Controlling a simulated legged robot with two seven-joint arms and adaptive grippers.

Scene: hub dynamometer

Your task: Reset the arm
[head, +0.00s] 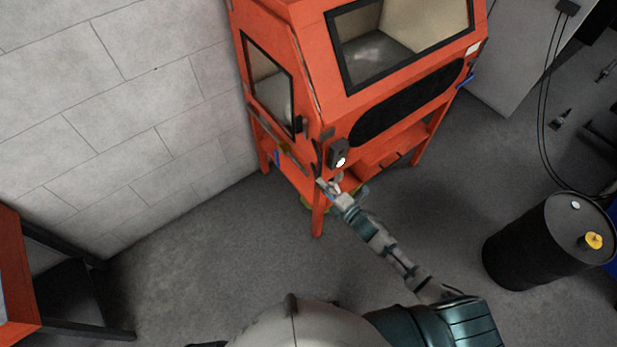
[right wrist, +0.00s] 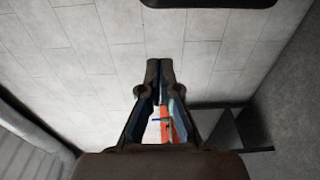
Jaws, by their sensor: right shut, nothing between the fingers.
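My right arm reaches forward in the head view. Its gripper (head: 330,186) is near the front left corner of an orange cabinet (head: 310,125), just below a small dark box with a white spot (head: 339,155). I cannot tell whether it touches the cabinet. In the right wrist view the fingers of the right gripper (right wrist: 160,68) are together with nothing held at the tips. My left gripper does not show in the head view.
A black barrel (head: 530,250) with a yellow cap stands at the right. An orange and dark frame (head: 18,290) stands at the lower left. A grey block wall (head: 130,110) is behind it. The floor (head: 210,260) between is clear.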

